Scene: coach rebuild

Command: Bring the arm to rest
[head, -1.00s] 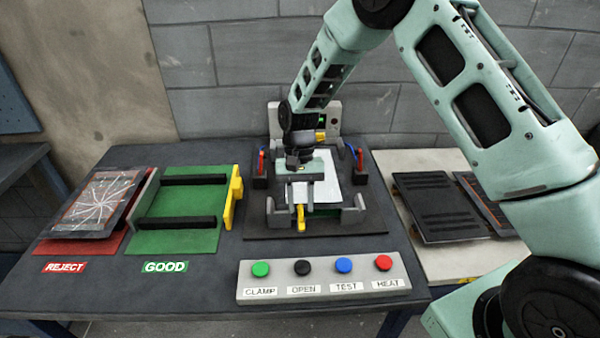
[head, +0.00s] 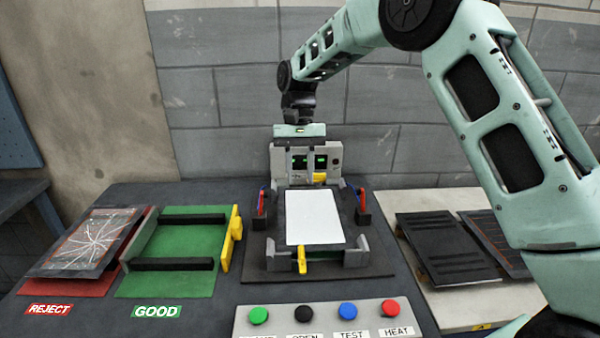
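My gripper (head: 298,178) is raised above the back of the test fixture (head: 262,265), in front of the grey tester box (head: 334,157) with green displays. Its two fingers point down, look apart and hold nothing that I can see. A white panel (head: 313,218) lies flat in the fixture, clear of the gripper. My arm reaches in from the right, bent at the elbow.
A cracked panel (head: 90,240) lies on the red REJECT area (head: 62,286). The green GOOD tray (head: 172,236) is empty. A button panel (head: 290,318) stands in front. Dark panels (head: 445,245) lie on the pale right-hand board (head: 470,297). A block wall (head: 235,100) stands behind.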

